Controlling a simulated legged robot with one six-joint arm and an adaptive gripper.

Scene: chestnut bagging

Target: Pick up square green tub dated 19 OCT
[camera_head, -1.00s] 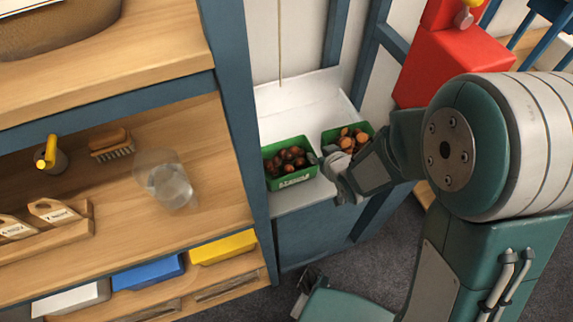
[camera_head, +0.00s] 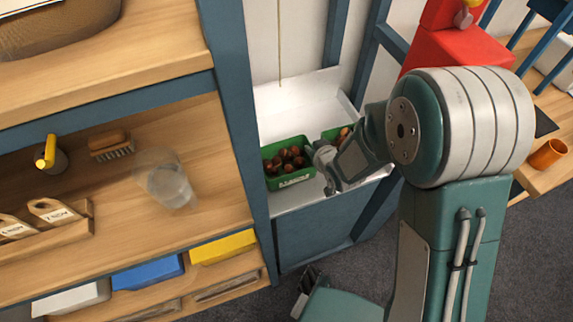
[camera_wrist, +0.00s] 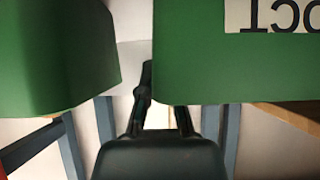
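Two green tubs stand side by side on a white shelf. The left tub (camera_head: 288,180) holds dark brown chestnuts and has a pale label on its front, too small to read in the head view. The right tub (camera_head: 329,136) is mostly hidden behind my arm. My gripper (camera_head: 324,170) is at the left tub's right end. In the wrist view the labelled tub (camera_wrist: 205,70) shows upside-down "OCT"; the day is out of frame. The other tub (camera_wrist: 55,55) is at left. One finger of my gripper (camera_wrist: 160,105) shows in the gap; the other passes behind the labelled tub's rim. The fingers look spread.
A tall blue post (camera_head: 241,120) stands close left of the white shelf (camera_head: 300,98). Wooden shelves left of it hold a clear glass (camera_head: 168,184), a brush (camera_head: 110,145) and drawers. A red box (camera_head: 455,58) stands behind my arm. An orange cup (camera_head: 548,153) is at far right.

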